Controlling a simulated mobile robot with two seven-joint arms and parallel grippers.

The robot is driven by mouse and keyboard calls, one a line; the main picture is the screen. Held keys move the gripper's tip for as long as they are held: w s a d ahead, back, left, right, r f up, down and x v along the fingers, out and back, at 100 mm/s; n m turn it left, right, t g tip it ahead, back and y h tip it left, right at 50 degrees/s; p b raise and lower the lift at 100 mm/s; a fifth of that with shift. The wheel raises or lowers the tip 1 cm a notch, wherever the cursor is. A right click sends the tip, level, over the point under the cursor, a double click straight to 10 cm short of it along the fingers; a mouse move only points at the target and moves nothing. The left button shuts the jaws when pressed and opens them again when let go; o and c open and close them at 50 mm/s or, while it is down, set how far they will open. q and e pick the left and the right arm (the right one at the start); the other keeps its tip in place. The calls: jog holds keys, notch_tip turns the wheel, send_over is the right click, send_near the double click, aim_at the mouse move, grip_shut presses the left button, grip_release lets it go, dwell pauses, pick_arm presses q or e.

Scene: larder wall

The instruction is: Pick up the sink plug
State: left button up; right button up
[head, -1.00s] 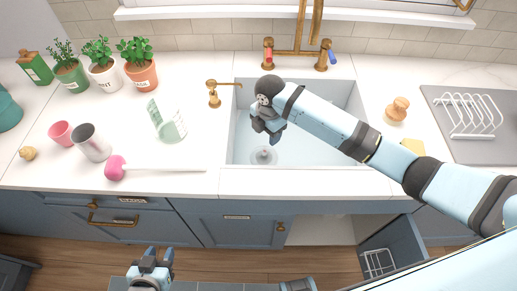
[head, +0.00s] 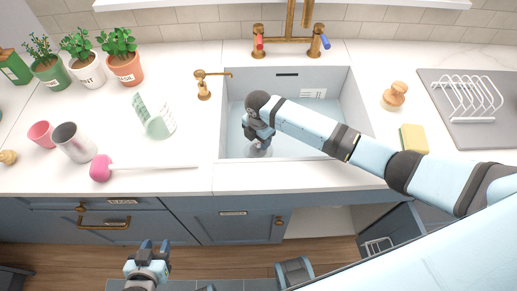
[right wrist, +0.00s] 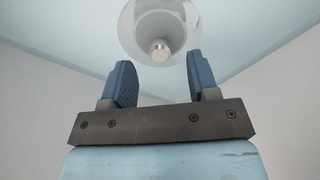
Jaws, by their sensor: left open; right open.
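The sink plug (right wrist: 160,48) shows in the right wrist view as a small metal knob over the pale round drain, a little beyond the fingertips and between them. In the head view the plug is mostly hidden behind my right gripper (head: 260,143), which points down inside the sink. My right gripper, also in the right wrist view (right wrist: 158,75), is open, with nothing between its blue fingers. My left gripper (head: 154,246) is open and empty, low over the floor in front of the cabinets.
The sink (head: 347,110) has raised walls around my right gripper. A brass tap (head: 290,40) stands behind it, a soap dispenser (head: 203,88) to its left. A sponge (head: 413,138) and a brush (head: 395,95) lie to its right.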

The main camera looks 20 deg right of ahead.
aim_at(258, 144)
notch_tip(258, 144, down, 4)
jog(key=shift+r, duration=0.15)
jog(key=c, duration=1)
jog(key=shift+r, duration=0.15)
